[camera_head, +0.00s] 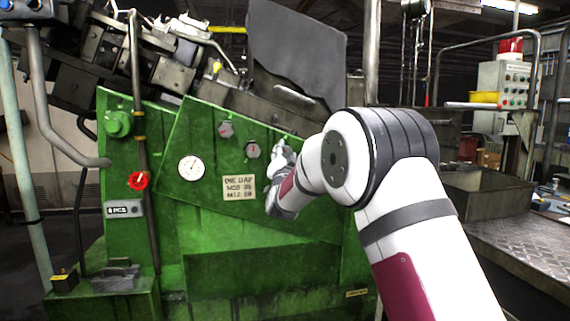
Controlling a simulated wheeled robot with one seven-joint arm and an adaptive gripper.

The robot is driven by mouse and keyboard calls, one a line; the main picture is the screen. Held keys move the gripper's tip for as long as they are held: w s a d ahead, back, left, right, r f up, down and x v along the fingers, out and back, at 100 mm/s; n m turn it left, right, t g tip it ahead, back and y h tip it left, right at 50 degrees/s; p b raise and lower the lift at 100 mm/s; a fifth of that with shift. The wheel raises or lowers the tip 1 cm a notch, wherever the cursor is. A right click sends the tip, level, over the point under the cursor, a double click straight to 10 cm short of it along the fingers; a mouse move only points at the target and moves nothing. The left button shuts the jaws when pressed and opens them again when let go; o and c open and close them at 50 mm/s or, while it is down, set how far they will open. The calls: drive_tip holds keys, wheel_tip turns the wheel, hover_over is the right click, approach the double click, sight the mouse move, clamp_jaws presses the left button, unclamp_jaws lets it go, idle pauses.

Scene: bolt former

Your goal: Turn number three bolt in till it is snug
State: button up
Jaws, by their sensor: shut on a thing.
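Two round grey heads with red marks, an upper one (226,129) and a lower one (252,150), sit in a slanting row on the green machine panel (215,225). My gripper (279,162) is against the panel just right of and below the lower one, where the row continues. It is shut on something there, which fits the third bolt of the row. My own wrist and gripper hide that bolt, so its head and how deep it sits cannot be seen.
A metal bench (520,245) stands at right. A grey guard plate (296,50) rises above the panel.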

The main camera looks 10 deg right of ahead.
drive_tip(key=m+g+b, duration=0.1)
drive_tip(key=m, duration=0.1)
drive_tip(key=m+h+b, duration=0.1)
drive_tip(key=m, duration=0.2)
drive_tip(key=shift+m+g+b, duration=0.3)
drive_tip(key=shift+g, duration=0.1)
drive_tip(key=shift+r+m+g+h, duration=0.1)
drive_tip(key=shift+m+g+h, duration=0.5)
drive_tip(key=shift+m, duration=1.1)
drive_tip(key=o, duration=1.2)
drive_tip(key=shift+c, duration=0.2)
drive_tip(key=v, duration=1.2)
drive_tip(key=shift+r, duration=0.15)
